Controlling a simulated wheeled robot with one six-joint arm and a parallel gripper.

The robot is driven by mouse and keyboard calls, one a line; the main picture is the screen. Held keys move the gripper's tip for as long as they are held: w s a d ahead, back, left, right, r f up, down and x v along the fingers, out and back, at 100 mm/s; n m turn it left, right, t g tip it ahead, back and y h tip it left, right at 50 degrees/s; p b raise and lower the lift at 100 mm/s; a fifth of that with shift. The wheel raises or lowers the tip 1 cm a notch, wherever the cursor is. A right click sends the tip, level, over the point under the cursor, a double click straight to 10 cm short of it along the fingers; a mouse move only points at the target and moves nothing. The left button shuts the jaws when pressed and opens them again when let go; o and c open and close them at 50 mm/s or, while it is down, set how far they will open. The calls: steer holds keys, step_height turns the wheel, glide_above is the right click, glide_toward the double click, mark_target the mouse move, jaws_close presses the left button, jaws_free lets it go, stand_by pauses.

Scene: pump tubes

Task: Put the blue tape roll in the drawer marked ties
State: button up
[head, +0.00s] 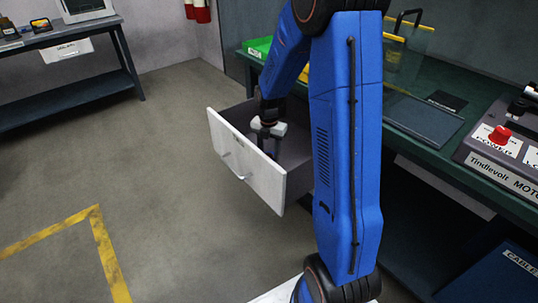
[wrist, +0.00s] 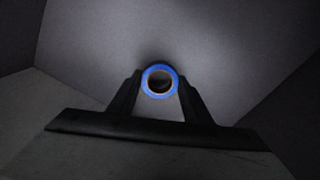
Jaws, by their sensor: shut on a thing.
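The blue tape roll (wrist: 146,77) is between the two fingers of my gripper (wrist: 160,84) in the wrist view, seen end-on as a blue ring with a tan core. My gripper is shut on it. Grey inner walls and floor of a drawer surround it. In the head view an open drawer with a white front (head: 231,155) sticks out below the green bench, and my gripper (head: 266,150) reaches down into it. The tape roll cannot be made out there. No label is readable on the drawer front from this angle.
A green bench top (head: 459,97) holds a green bin (head: 260,47), a dark tray (head: 422,120) and a control box with a red knob (head: 499,135). Another table (head: 75,32) stands at the far left. The floor left of the drawer is clear.

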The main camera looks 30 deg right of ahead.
steer(key=shift+f, duration=0.5)
steer(key=shift+f, duration=0.1)
steer(key=o, duration=1.1)
steer(key=shift+c, duration=0.2)
